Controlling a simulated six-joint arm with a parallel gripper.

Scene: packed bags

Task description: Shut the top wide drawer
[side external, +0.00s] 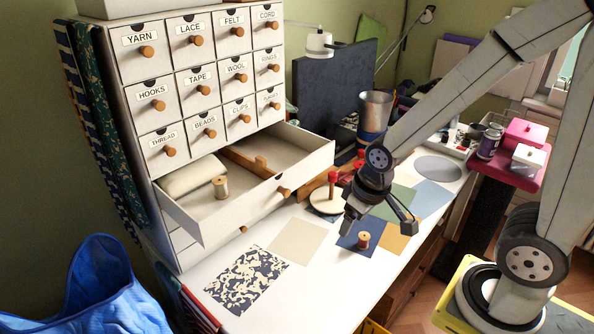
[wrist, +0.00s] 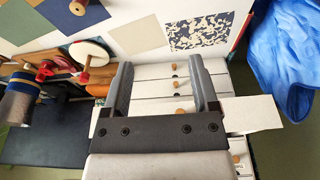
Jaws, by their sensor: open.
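The top wide drawer (side external: 247,207) is the open white drawer below the small labelled drawers, pulled well out of the cabinet. It has wooden knobs on its front. Inside are a thread spool (side external: 220,187), a pale cushion-like item (side external: 192,176) and a wooden piece (side external: 247,160). My gripper (side external: 380,222) is open and empty, to the right of the drawer's front and apart from it, above the table. In the wrist view my gripper (wrist: 158,66) shows two spread fingers with drawer fronts and knobs beyond, partly hidden by the gripper.
The cabinet (side external: 140,110) has several small labelled drawers, all shut. A blue bag (side external: 95,290) is at the lower left.

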